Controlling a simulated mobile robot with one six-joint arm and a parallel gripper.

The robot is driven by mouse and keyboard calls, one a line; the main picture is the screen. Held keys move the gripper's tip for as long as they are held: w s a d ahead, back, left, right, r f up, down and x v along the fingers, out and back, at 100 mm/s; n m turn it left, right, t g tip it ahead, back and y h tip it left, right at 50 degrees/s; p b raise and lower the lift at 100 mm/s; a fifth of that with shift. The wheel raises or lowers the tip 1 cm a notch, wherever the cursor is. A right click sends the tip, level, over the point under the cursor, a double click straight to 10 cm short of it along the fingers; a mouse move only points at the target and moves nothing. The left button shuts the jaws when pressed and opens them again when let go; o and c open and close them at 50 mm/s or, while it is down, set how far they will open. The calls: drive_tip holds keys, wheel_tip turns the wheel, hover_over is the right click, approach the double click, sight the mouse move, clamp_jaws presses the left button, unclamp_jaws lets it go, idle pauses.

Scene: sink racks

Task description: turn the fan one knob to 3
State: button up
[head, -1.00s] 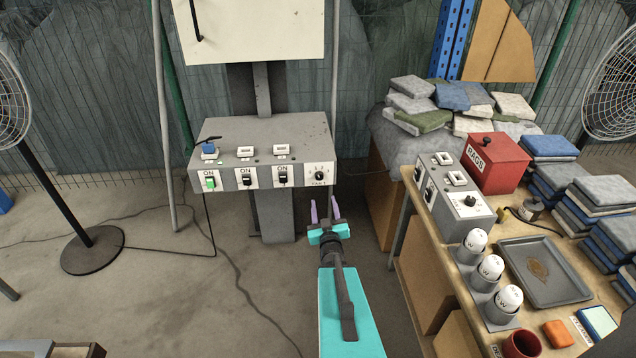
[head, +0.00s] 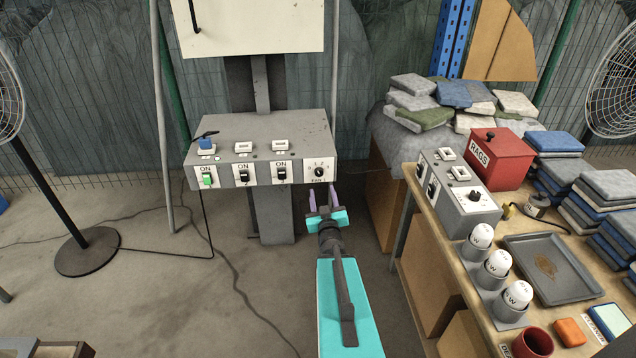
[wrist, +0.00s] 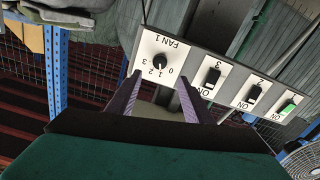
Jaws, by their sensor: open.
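The fan one knob (head: 319,171) is a small black dial on a white plate at the right end of the grey wall panel (head: 262,134). In the wrist view the knob (wrist: 160,61) has the label FAN 1 and the marks 0, 1, 2, 3 around it; its exact setting is too small to tell. My gripper (head: 322,191) is open and empty, with purple fingers pointing toward the panel, just below and in front of the knob. In the wrist view my gripper (wrist: 160,92) has its fingers either side of the knob in the picture, apart from it.
Rocker switches (head: 244,174) stand left of the knob, the leftmost one (head: 207,180) green. A workbench at right holds a second control box (head: 467,195), a red rags box (head: 495,158) and a grey tray (head: 551,268). Pedestal fans stand at both sides.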

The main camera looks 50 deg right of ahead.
sight(319, 173)
drive_tip(key=shift+w+d+f+b, duration=0.15)
drive_tip(key=shift+w+d+b, duration=0.35)
drive_tip(key=shift+b, duration=0.85)
drive_tip(key=shift+w+d+b, duration=0.15)
drive_tip(key=shift+w+b, duration=0.15)
drive_tip(key=shift+b, duration=0.5)
drive_tip(key=shift+x, duration=4.15)
drive_tip(key=c, duration=1.1)
drive_tip(key=shift+o, duration=0.2)
drive_tip(key=shift+s+a, duration=0.1)
drive_tip(key=shift+a, duration=0.25)
drive_tip(key=shift+d+b, duration=0.3)
drive_tip(key=shift+b, duration=0.05)
